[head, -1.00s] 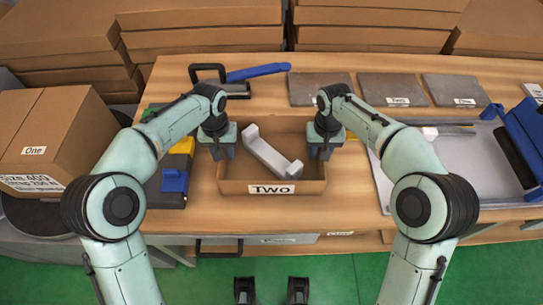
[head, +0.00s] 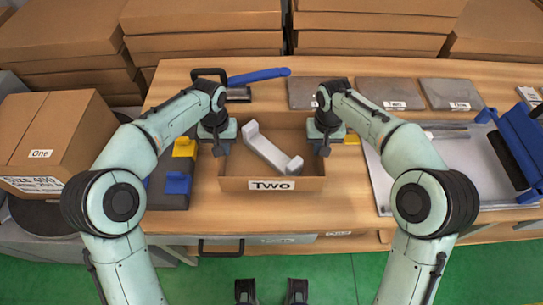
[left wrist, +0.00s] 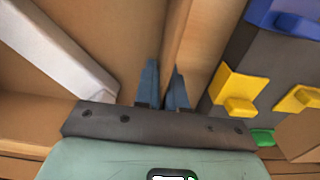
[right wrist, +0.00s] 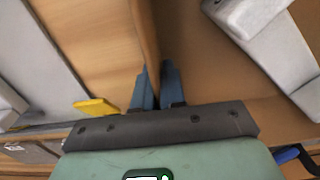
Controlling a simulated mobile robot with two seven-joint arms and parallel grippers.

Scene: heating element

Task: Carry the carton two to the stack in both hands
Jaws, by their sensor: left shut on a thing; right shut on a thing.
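Carton two (head: 303,184) is a low, open brown carton with a "Two" label on its front, held level over the middle of the wooden table. A light grey bracket-like part (head: 268,152) lies slanted inside it. My left gripper (head: 224,146) is shut on the carton's left wall; its fingers (left wrist: 162,88) straddle the wall in the left wrist view. My right gripper (head: 320,146) is shut on the right wall; its fingers (right wrist: 156,88) straddle it in the right wrist view. The carton's underside is hidden.
Stacks of flat brown cartons (head: 205,42) stand behind the table (head: 300,222). Carton one (head: 62,130) stands at the left. A dark tray with yellow and blue pieces (head: 178,185), grey plates (head: 385,93) and a silver tray with a blue frame (head: 515,150) lie around carton two.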

